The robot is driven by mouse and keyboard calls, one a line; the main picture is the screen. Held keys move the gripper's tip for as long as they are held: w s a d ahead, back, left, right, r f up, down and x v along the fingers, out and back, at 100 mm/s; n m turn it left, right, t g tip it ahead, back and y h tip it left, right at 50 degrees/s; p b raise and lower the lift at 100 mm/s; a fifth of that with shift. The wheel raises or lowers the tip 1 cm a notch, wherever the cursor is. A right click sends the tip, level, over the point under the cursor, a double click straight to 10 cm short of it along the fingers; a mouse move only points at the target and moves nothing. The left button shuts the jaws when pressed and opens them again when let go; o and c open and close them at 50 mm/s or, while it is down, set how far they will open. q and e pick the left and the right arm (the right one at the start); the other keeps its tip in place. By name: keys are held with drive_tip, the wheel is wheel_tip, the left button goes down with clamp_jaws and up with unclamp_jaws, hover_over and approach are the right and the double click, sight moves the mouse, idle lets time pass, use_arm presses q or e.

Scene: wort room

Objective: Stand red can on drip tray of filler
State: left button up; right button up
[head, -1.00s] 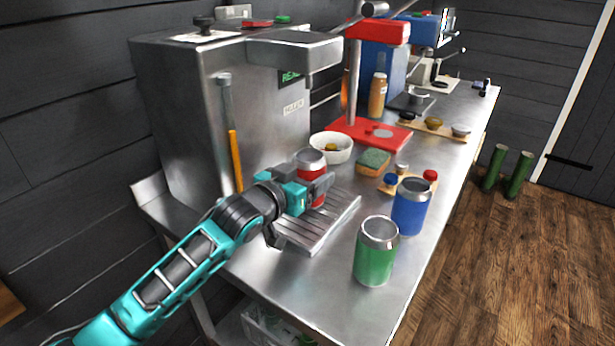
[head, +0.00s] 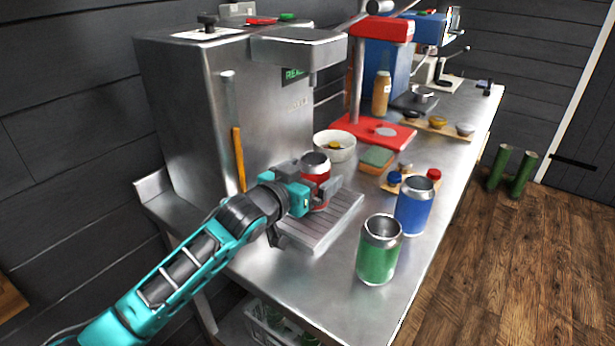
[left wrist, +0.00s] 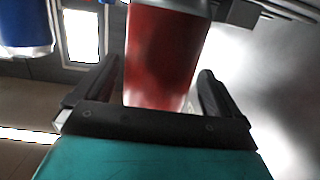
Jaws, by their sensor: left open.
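The red can (head: 315,168) stands upright, as far as I can see, on the slatted drip tray (head: 318,228) in front of the steel filler (head: 215,110). My left gripper (head: 322,190) is open, with its fingers on either side of the can. In the left wrist view the red can (left wrist: 165,55) is between the two dark fingers (left wrist: 155,95), with a gap seen beside the right finger. The can's base is partly hidden by the gripper. My right gripper is not in view.
A green can (head: 379,250) and a blue can (head: 414,206) stand on the steel table right of the tray. A white bowl (head: 335,146), a sponge (head: 377,158) and a red stand (head: 372,130) are behind. The table's front right is clear.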

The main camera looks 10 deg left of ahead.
use_arm(q)
drive_tip(key=shift+r, duration=0.3)
drive_tip(key=v, duration=1.2)
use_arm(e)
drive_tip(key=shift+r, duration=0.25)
